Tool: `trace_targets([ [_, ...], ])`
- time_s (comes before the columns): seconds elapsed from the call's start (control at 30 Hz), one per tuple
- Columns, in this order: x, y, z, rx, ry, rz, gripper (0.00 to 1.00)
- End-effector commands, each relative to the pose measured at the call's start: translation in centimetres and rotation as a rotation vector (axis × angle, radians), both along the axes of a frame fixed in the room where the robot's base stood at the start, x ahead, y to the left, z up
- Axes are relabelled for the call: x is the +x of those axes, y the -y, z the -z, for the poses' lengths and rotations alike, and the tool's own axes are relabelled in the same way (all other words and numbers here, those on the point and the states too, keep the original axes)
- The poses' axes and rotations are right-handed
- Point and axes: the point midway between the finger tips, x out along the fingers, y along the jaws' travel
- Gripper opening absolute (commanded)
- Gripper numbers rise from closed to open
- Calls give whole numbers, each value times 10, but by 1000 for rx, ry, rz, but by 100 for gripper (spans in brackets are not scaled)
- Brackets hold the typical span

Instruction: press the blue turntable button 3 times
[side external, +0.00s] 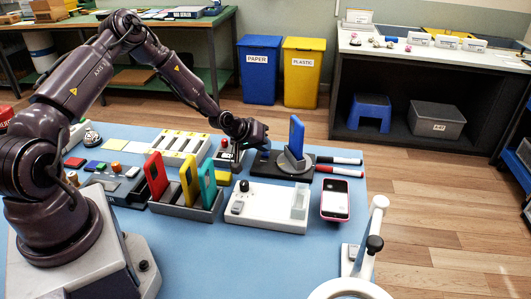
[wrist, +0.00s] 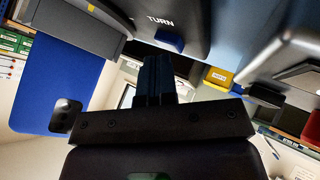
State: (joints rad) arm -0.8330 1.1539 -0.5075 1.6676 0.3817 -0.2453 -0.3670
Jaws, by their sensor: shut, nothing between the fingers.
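The turntable is a black base (side external: 272,168) with a grey holder (side external: 290,163). A blue phone (side external: 296,135) stands upright in the holder. In the wrist view the phone (wrist: 55,75) is at the left and the base (wrist: 190,12) is at the top, marked TURN. The blue button (wrist: 170,38) shows just beyond my fingertips; in the side view it is mostly hidden by my gripper. My gripper (side external: 264,150) is over the base's left end. Its fingers (wrist: 156,62) are shut and empty. I cannot tell whether they touch the button.
Red and black markers (side external: 340,164) lie right of the turntable. A pink-edged phone (side external: 335,199) lies in front of them. A white device with a black knob (side external: 268,207) and a rack of coloured phones (side external: 186,208) stand in front. A red-button box (side external: 228,153) is close at left.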

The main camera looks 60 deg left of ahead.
Motion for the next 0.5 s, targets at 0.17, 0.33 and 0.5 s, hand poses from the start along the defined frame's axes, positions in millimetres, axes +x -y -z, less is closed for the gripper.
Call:
trace_targets([
  [0.17, -1, 1, -9, -2, -3, 0, 0],
  [0.33, -1, 1, -15, -1, -1, 1, 0],
  [0.5, -1, 1, -15, -2, -2, 0, 0],
])
